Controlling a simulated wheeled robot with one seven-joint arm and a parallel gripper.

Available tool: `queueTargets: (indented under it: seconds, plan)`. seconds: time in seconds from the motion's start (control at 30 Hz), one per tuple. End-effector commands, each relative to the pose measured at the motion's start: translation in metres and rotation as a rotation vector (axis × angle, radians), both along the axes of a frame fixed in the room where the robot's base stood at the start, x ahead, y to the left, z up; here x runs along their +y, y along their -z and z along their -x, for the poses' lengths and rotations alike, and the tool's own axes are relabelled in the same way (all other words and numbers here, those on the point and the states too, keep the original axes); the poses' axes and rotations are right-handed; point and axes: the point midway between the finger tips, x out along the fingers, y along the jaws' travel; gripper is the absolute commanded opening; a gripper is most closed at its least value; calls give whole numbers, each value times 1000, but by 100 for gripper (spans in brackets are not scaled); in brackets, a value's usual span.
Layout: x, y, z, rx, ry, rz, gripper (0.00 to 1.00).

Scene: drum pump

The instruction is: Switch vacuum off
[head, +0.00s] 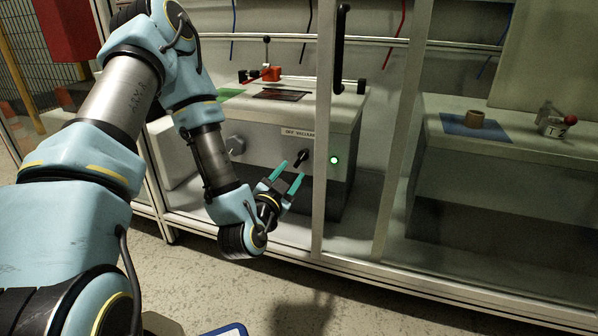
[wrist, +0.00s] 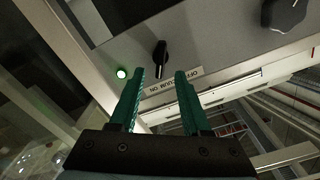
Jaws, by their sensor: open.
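The vacuum switch is a small black knob (head: 301,158) on the grey front panel of a cabinet, below a white label (head: 298,133) reading OFF VACUUM ON. The knob is tilted, its upper end leaning right, towards the ON side. A round lamp (head: 335,160) to its right is lit green. My gripper (head: 292,172) is open with teal fingers aimed at the panel near the knob. In the wrist view, turned upside down, the knob (wrist: 160,58) lies between and beyond the fingertips (wrist: 160,76); no contact is visible. The lamp (wrist: 121,73) is left of the fingers.
An upright frame post (head: 325,130) and a black vertical handle (head: 340,45) stand close right of my gripper. A second bench (head: 540,155) with a brown ring (head: 474,118) is at right.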

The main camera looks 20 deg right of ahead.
Motion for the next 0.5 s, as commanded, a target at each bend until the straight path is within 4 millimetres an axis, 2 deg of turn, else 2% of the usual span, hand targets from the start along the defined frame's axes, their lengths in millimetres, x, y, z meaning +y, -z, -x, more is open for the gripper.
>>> queueTargets:
  seconds: [0.03,0.2,0.5]
  plan:
    - [-7,-1,-9,-4,-2,4,48]
    - [-28,-1,-30,-2,-3,2,48]
    - [-45,-1,-46,1,0,1,48]
